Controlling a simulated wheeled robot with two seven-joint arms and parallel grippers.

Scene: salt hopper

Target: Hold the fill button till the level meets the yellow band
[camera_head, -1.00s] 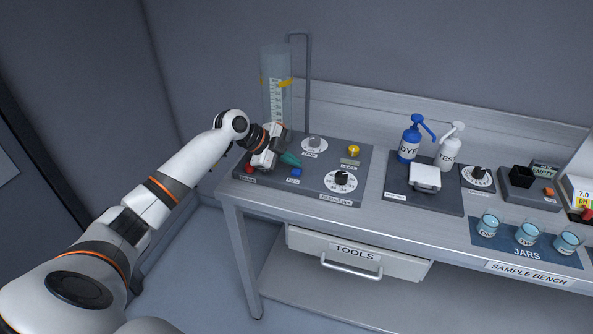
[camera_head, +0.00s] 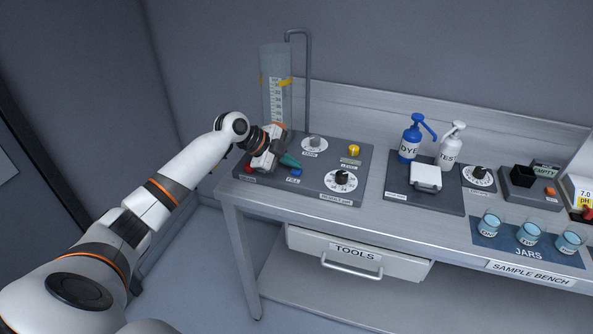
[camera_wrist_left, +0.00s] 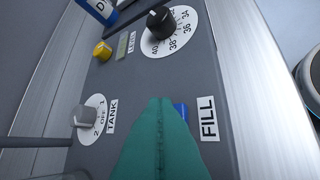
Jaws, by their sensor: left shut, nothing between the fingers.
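The blue fill button (camera_head: 295,172) is on the grey panel, beside its FILL label. In the left wrist view the button (camera_wrist_left: 181,111) is partly hidden behind my teal fingers. My left gripper (camera_head: 293,163) is shut and empty, with its fingertips just above or at the button; I cannot tell whether they touch it. The fingers also show in the left wrist view (camera_wrist_left: 164,103). The clear tank (camera_head: 268,62) stands behind the panel with a white scale and a yellow band (camera_head: 286,81). I cannot make out the liquid level. My right gripper is not in view.
The panel (camera_head: 315,184) also holds a grey TANK knob (camera_head: 315,143), a yellow knob (camera_head: 354,150), a black dial (camera_head: 342,178) and a red button (camera_head: 248,169). Blue (camera_head: 411,140) and white (camera_head: 451,146) pump bottles and several jars stand to the right.

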